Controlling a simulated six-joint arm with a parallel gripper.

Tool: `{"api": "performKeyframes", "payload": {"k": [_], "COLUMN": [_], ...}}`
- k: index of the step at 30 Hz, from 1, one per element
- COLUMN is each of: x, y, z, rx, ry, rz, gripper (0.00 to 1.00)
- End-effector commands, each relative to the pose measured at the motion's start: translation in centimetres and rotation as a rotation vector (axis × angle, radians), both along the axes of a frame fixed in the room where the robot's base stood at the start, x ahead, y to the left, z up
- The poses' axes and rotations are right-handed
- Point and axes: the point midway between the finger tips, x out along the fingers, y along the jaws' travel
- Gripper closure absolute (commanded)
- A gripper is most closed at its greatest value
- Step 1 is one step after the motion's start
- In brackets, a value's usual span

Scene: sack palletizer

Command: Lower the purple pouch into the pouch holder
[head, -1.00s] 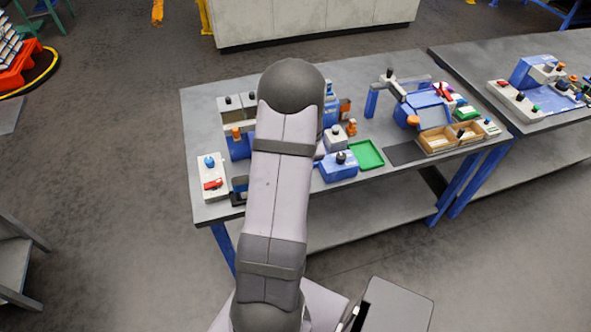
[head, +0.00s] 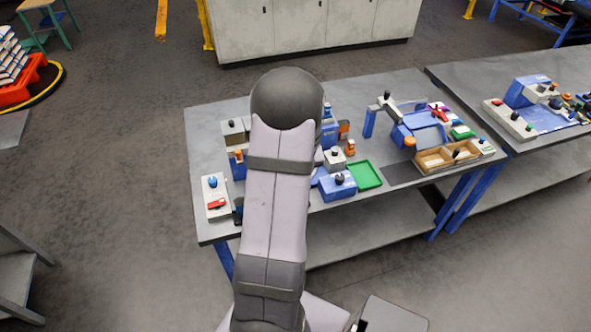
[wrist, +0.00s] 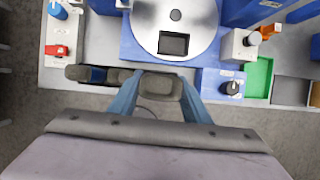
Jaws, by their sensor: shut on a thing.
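My gripper (wrist: 156,92) shows in the wrist view, its two blue fingers closed around a small grey-brown thing (wrist: 158,86) at the front edge of the table. I cannot make out a purple colour on what it holds. A dark holder-like piece with a blue part (wrist: 92,74) lies just left of the fingers; I cannot tell whether it is the pouch holder. In the head view my arm hides the gripper and its load.
A white panel with a red lever (wrist: 57,50) and blue knob is at the left. A pale round disc (wrist: 174,24) lies on a blue base beyond the fingers. A blue box with a black knob (wrist: 230,87) and a green tray (wrist: 258,78) are at the right.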

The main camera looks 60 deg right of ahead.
Motion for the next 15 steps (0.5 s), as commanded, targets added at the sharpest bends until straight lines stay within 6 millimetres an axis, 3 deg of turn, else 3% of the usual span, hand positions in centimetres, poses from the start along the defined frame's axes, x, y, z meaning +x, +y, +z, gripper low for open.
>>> {"api": "performKeyframes", "payload": {"k": [6,15], "x": [0.4,2.9], "y": [0.5,-4.1], "z": [-0.5,-0.3], "rx": [0.003,-0.004], "ry": [0.001,0.0], "rz": [0.011,0.074], "gripper": [0.8,0.8]}}
